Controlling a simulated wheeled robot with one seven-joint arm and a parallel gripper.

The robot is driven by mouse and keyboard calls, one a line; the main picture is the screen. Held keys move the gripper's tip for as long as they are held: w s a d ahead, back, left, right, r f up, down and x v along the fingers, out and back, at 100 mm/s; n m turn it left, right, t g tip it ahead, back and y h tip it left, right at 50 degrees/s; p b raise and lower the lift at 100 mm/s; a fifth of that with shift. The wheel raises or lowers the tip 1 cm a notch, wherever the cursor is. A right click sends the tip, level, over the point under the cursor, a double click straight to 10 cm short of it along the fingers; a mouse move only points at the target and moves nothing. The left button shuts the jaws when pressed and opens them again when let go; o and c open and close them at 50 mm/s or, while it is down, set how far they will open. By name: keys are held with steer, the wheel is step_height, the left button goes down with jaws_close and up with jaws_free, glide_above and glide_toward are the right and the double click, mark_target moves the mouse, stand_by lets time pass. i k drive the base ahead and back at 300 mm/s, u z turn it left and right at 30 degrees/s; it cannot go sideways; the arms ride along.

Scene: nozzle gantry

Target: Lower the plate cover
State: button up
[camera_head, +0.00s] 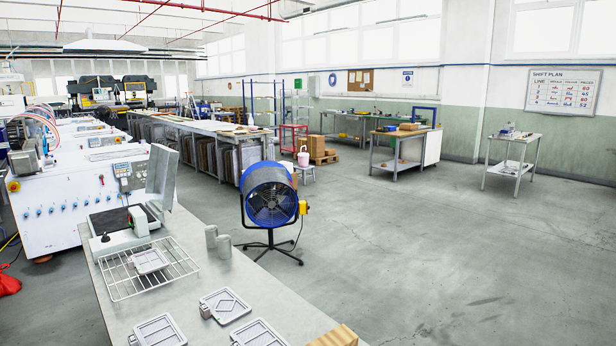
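The plate cover (161,174) is a light grey rectangular lid. It stands raised, close to upright, at the right rear of a small press (108,236) on the near grey bench. The press has a dark flat plate (112,220) that lies exposed to the left of the cover. A pale block-like part (139,221) sits between the plate and the foot of the cover. My gripper is not in this view, so its opening and place do not show.
On the bench (190,304), a wire rack (118,283) holds a framed plate. A blue fan (270,194) stands beyond the bench. The floor at right is open.

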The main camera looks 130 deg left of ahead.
mark_target(163, 160)
steer(key=i, duration=0.1)
steer(key=u, duration=3.1)
steer(key=i, duration=4.25)
steer(key=u, duration=2.35)
steer(key=i, duration=0.45)
steer(key=u, duration=0.05)
